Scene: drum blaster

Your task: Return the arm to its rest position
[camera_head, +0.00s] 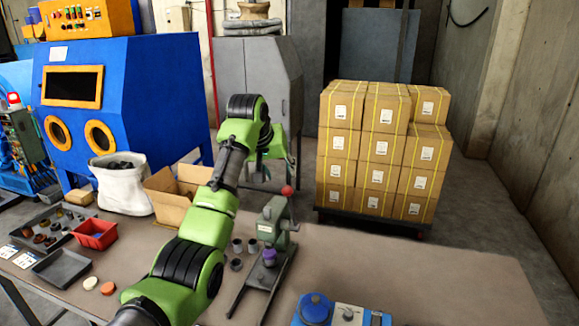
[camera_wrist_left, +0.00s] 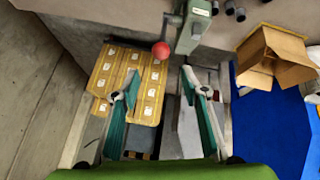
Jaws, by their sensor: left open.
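My left arm rises from the bottom of the head view, with its green and dark joints bent at the top. My left gripper (camera_head: 275,160) hangs beyond the upper joint, partly hidden by the arm, above and behind the press. In the left wrist view my left gripper (camera_wrist_left: 160,76) has its two green fingers wide apart with nothing between them. The red ball of the press lever (camera_wrist_left: 161,50) shows just past the fingertips; I cannot tell the exact distance. My right gripper is in neither view.
The green press (camera_head: 272,225) stands on the brown table (camera_head: 420,275). An open cardboard box (camera_head: 170,205), a white sack (camera_head: 122,190) and a red bin (camera_head: 95,234) are at left. A blue device (camera_head: 315,308) is at front. Stacked cartons (camera_head: 378,150) stand behind. The table's right part is clear.

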